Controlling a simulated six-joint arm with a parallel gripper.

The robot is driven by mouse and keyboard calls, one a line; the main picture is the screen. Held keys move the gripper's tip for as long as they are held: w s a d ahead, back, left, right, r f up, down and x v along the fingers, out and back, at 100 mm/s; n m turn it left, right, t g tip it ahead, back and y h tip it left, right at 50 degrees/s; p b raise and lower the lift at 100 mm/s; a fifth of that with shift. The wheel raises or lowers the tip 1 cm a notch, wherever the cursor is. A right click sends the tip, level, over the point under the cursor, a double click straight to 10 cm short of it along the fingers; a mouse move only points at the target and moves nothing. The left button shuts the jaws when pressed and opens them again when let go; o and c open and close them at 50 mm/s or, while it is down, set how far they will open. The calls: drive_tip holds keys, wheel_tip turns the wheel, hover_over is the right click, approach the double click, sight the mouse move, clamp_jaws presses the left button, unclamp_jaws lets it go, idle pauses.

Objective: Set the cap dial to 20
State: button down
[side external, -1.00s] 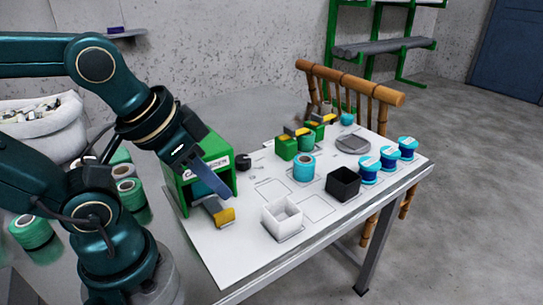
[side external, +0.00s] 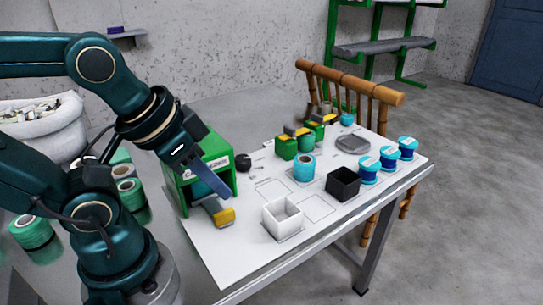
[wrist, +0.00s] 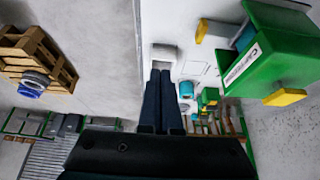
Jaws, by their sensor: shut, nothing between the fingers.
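My gripper (side external: 224,196) is shut and empty, its dark blue fingers angled down in front of the green machine (side external: 232,180). In the wrist view the two fingers (wrist: 161,74) lie together, pointing toward the white box. The green machine has a white label and a yellow-ended lever (side external: 225,216) low at its front; it also shows in the wrist view (wrist: 268,60). A small black round knob-like piece (side external: 243,161) sits on the table right of the machine. I cannot tell which part is the cap dial, and no number 20 is readable.
A white open box (side external: 283,218) and a black open box (side external: 343,184) stand on the white table. The front left table surface is clear.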

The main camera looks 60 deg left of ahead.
idle(0.3)
drive_tip(key=shift+c, duration=2.2)
unclamp_jaws()
drive_tip(key=shift+s+n, duration=0.1)
drive_tip(key=shift+n, duration=0.3)
drive_tip(key=shift+o, duration=1)
drive_tip(key=w+r+n, duration=0.1)
drive_tip(key=r+n, duration=0.1)
drive_tip(key=r, duration=0.1)
drive_tip(key=shift+w+a, duration=0.1)
drive_tip(key=shift+w, duration=0.3)
drive_tip(key=w+a+r+n, duration=0.2)
drive_tip(key=w+r+n, duration=0.1)
drive_tip(key=w+n, duration=0.15)
drive_tip(key=n+g, duration=0.6)
drive_tip(key=n, duration=0.6)
hover_over(243, 158)
drive_tip(key=shift+m, duration=0.25)
wheel_tip(243, 158, down, 15)
drive_tip(key=shift+s+f, duration=0.1)
drive_tip(key=shift+f, duration=2.35)
